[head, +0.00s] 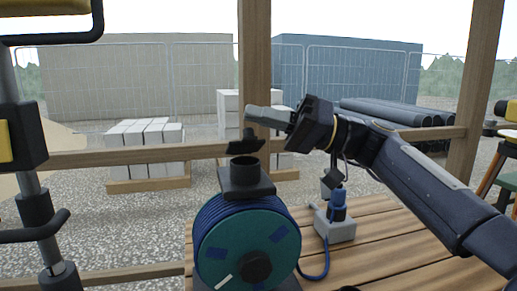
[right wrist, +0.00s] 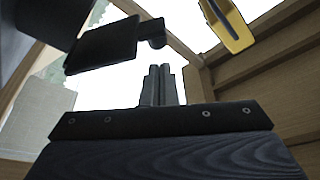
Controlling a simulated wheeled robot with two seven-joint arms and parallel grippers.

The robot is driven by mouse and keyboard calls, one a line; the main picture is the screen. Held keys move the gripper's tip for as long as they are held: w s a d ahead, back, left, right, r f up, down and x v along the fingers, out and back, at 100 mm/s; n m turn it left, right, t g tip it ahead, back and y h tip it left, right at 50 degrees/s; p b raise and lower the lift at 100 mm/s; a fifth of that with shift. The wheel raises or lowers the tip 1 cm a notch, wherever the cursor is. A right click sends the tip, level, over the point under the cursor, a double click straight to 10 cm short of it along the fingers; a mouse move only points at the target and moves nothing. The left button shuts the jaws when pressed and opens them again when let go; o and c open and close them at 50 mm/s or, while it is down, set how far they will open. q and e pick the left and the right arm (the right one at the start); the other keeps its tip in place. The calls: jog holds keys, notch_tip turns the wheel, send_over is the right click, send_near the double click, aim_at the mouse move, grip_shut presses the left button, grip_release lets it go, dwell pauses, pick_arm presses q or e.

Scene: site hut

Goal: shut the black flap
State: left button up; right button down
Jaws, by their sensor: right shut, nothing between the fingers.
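The black flap (head: 247,146) is raised and tilted above a black holder (head: 246,181) with a round collar, on top of a cable reel (head: 248,243). A gap shows between the flap and the collar. My right gripper (head: 265,116) comes in from the right, its grey fingers shut and empty, just above the flap. I cannot tell in the head view whether they touch. In the right wrist view the flap (right wrist: 102,46) is a dark plate with a knob, up and left of my shut fingertips (right wrist: 158,84), apart from them in the picture. My left gripper is not in view.
A grey box with a blue plug (head: 337,228) stands on the slatted wooden table (head: 390,245), right of the reel. A wooden post (head: 254,60) and rail (head: 140,155) stand behind. A yellow and black stand (head: 35,210) is at the left. The table's front right is mostly clear.

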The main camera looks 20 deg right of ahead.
aim_at(256, 141)
jog(key=s+f+n+g+b, duration=0.1)
jog(key=n+b, duration=0.1)
jog(key=b, duration=0.1)
jog(key=s+f+n+g+y+b, duration=0.1)
jog(key=n+b, duration=0.2)
jog(key=s+f+n+g+b, duration=0.1)
jog(key=f+n+b, duration=0.1)
jog(key=n+b, duration=0.1)
jog(key=shift+y+b, duration=0.3)
jog(key=shift+b, duration=0.1)
jog(key=shift+s+f+n+g+b, duration=0.25)
jog(key=shift+n+g+b, duration=0.25)
jog(key=shift+n, duration=0.4)
jog(key=shift+s+f+b, duration=0.2)
jog(key=shift+f+b, duration=0.1)
jog(key=shift+b, duration=0.35)
